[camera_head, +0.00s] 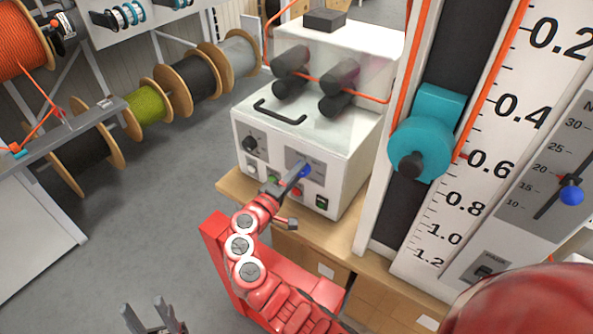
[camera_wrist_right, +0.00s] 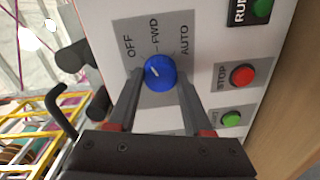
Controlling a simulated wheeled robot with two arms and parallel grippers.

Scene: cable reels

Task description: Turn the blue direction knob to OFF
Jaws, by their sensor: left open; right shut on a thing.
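The blue direction knob (camera_wrist_right: 160,72) sits on the grey plate (camera_wrist_right: 187,22) of the white control box, with OFF, FWD and AUTO labels around its far side. Its short white mark slants from lower left to upper right; I cannot tell for sure which label it points to. It also shows, partly covered, in the head view (camera_head: 305,171). My right gripper (camera_wrist_right: 158,88) is shut on the knob, one finger on each side. My left gripper (camera_head: 150,312) is open and empty at the bottom of the head view, far from the box.
A red STOP button (camera_wrist_right: 242,75) and a green button (camera_wrist_right: 232,119) are close beside the right finger. A black handle (camera_head: 280,112) and dark rollers (camera_head: 340,80) are on the box. A teal slider (camera_head: 425,140) stands to the right. Cable reels (camera_head: 200,75) are at the back left.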

